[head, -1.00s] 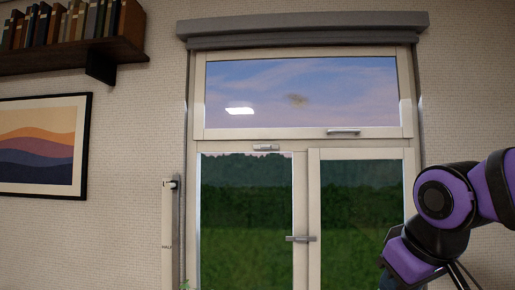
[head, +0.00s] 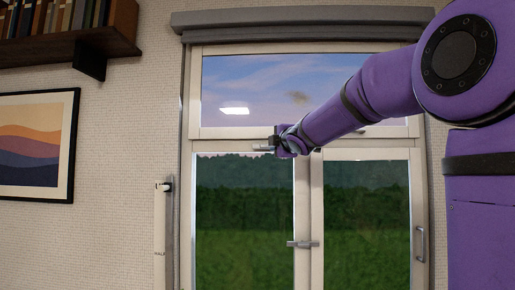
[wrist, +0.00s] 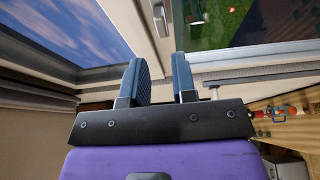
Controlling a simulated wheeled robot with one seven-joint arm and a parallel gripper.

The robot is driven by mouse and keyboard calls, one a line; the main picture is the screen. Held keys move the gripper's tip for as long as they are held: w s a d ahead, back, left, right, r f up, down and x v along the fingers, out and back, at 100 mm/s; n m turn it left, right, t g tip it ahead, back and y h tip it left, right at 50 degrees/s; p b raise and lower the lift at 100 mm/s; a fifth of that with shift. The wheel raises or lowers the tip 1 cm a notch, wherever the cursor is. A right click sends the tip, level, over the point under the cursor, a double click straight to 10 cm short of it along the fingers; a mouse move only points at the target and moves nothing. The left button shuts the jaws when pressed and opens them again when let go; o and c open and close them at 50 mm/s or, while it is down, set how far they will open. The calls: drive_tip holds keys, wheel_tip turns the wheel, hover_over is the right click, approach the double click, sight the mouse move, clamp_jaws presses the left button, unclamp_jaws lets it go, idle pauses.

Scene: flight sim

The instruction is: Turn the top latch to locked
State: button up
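The top latch (head: 263,149) is a short grey handle on the frame bar above the left lower pane of the window (head: 245,215). It lies about level, and my gripper partly covers its right end. My gripper (head: 273,141) is at the latch in the head view; whether it touches the latch is unclear. In the wrist view my gripper (wrist: 160,80) shows two dark fingers apart, with nothing visibly clamped between them. A pale handle on the window frame (wrist: 160,18) shows beyond the fingertips; I cannot tell which handle it is.
A middle handle (head: 303,244) sits between the two lower panes, and another handle (head: 420,244) is at the right edge. A grey lintel (head: 300,22) runs above. A bookshelf (head: 70,35) and a picture (head: 35,145) are on the left wall.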

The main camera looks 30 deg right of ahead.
sight(266, 146)
drive_tip(key=x, duration=1)
clamp_jaws()
